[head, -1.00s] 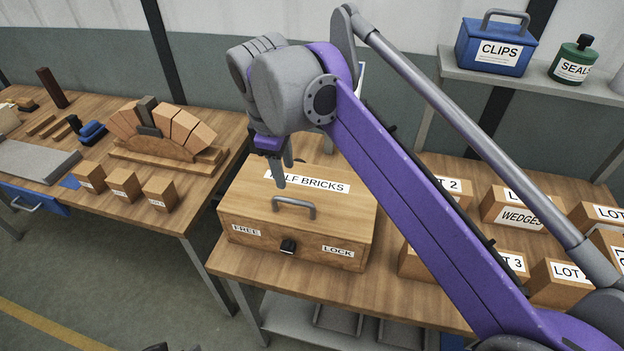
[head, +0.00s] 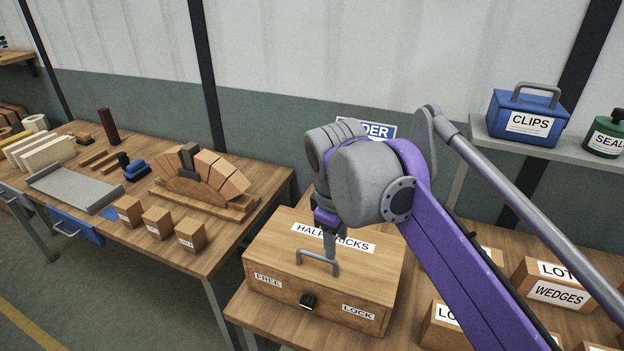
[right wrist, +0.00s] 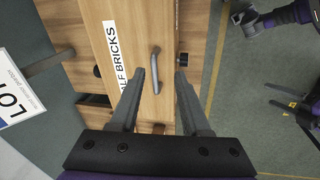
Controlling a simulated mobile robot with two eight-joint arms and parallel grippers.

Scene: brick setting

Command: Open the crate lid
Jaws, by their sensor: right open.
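The wooden crate (head: 270,283) stands on the right-hand table with its lid (head: 370,262) shut. The lid carries a HALF BRICKS label and a grey bar handle (head: 313,258). A black latch knob (head: 308,301) sits on the front between the FREE and LOCK labels. My right gripper (head: 329,250) is open, fingers pointing down at the handle. In the right wrist view the handle (right wrist: 155,66) shows between the spread fingertips (right wrist: 160,74), with no clear contact. A dark pronged part, possibly my left gripper (right wrist: 284,98), shows at the right edge there; its state is unclear.
Labelled boxes (head: 555,285) stand to the right of the crate. A shelf at upper right holds a blue CLIPS box (head: 528,118) and a green container (head: 606,135). The left table holds a brick arch (head: 205,180) and small blocks (head: 157,222). Floor is clear between the tables.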

